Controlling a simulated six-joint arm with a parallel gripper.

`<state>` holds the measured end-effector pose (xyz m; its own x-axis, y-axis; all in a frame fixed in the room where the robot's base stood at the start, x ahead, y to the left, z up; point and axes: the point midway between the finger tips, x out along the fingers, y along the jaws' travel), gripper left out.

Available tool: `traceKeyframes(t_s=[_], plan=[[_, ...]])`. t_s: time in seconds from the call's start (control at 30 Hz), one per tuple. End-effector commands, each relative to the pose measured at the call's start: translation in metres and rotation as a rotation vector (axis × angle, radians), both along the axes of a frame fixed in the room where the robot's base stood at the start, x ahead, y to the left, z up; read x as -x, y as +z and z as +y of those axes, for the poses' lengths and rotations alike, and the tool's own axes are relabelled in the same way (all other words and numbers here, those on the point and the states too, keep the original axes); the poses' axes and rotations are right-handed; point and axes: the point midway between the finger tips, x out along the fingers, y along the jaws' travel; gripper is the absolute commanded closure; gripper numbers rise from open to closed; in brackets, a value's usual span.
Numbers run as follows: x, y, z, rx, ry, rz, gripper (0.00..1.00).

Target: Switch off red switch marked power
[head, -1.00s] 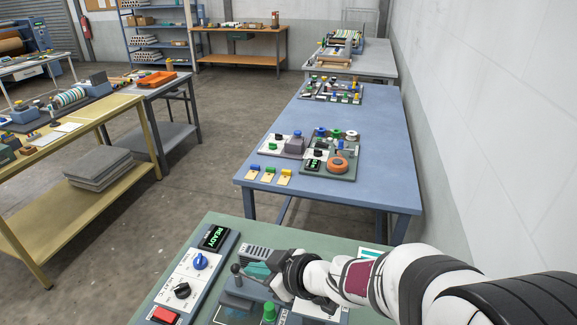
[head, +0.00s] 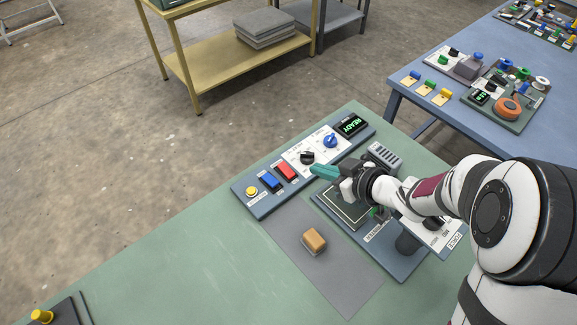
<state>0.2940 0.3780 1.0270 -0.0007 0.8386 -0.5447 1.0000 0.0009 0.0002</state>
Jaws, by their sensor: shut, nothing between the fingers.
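A red rocker switch (head: 287,171) sits on a grey control panel (head: 259,206) on the green table, beside a blue rocker switch (head: 270,181). The label by the red switch is too small to read. My gripper (head: 322,171) has teal fingers, shut and empty, pointing left over the panel's near edge, a little right of the red switch. It appears apart from the switch. I cannot tell how high the fingers are or which way the rocker is tipped.
The panel also holds a yellow button (head: 251,190), a black knob (head: 307,157), a blue knob (head: 330,141) and a display reading READY (head: 352,124). A tan block (head: 314,240) lies on a grey mat (head: 345,282).

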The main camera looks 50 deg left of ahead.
Motion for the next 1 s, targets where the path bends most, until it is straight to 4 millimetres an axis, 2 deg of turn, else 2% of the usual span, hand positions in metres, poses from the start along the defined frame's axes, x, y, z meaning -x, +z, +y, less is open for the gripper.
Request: traceKeyframes(t_s=[0.57,0.7,0.8,1.0], plan=[[0.001,-0.070,0.104,0.001,0.000,0.001,1.00],[0.000,-0.092,0.107,0.002,-0.001,0.002,1.00],[0.000,-0.101,0.109,0.001,-0.001,0.001,1.00],[0.000,-0.105,0.110,0.000,-0.001,0.000,1.00]])
